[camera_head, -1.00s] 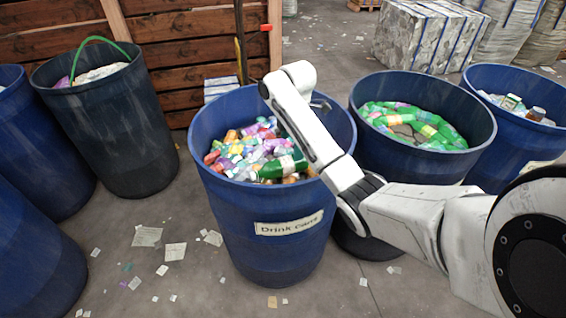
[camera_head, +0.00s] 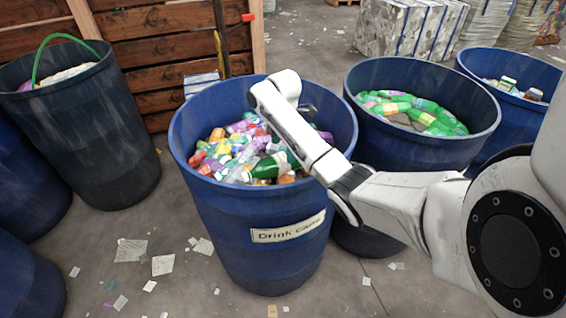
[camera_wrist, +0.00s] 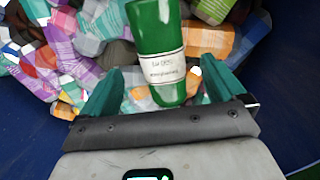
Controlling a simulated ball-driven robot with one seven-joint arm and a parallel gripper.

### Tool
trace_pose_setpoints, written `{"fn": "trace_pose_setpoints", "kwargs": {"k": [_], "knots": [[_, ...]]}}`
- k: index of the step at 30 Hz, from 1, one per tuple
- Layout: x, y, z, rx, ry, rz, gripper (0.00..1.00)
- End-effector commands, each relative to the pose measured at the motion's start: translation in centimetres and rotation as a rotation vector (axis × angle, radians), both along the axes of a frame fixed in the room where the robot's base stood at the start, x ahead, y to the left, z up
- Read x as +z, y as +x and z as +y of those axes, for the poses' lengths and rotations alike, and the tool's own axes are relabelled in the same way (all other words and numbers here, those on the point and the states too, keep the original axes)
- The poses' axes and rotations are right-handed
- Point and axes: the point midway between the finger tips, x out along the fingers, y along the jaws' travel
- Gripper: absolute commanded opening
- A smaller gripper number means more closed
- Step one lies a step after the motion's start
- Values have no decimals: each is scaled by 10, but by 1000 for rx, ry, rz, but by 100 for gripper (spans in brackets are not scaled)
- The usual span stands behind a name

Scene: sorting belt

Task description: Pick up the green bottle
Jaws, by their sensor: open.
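The green bottle (camera_head: 272,166) lies on top of the cans in the blue bin labelled "Drink Cans" (camera_head: 262,213), near the bin's front wall. In the wrist view the bottle (camera_wrist: 160,33) has a white label band and lies lengthwise, running away from the jaws. My gripper (camera_wrist: 157,88) is open, with a green finger on each side of the bottle's near end. Whether the fingers touch it cannot be told. In the head view my white arm reaches over the bin's right rim, and the fingers are hidden behind it.
Colourful crushed cans (camera_head: 222,150) fill the bin around the bottle. A blue bin with green bottles (camera_head: 425,73) stands to the right, and another bin (camera_head: 537,115) beyond it. A dark bin (camera_head: 85,135) stands left. Paper scraps (camera_head: 131,250) litter the floor.

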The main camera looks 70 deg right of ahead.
Motion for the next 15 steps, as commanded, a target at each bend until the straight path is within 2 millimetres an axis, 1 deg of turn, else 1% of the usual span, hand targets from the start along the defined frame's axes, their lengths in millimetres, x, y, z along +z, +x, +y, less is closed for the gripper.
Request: {"fn": "trace_pose_setpoints", "kwargs": {"k": [1, 7, 12, 15], "knots": [[-5, -1, 0, -1, 1, 1, 96], [-18, -1, 0, 0, 0, 1, 96], [-44, -2, 1, -1, 2, 2, 96], [-56, -2, 1, 0, 1, 2, 96]]}}
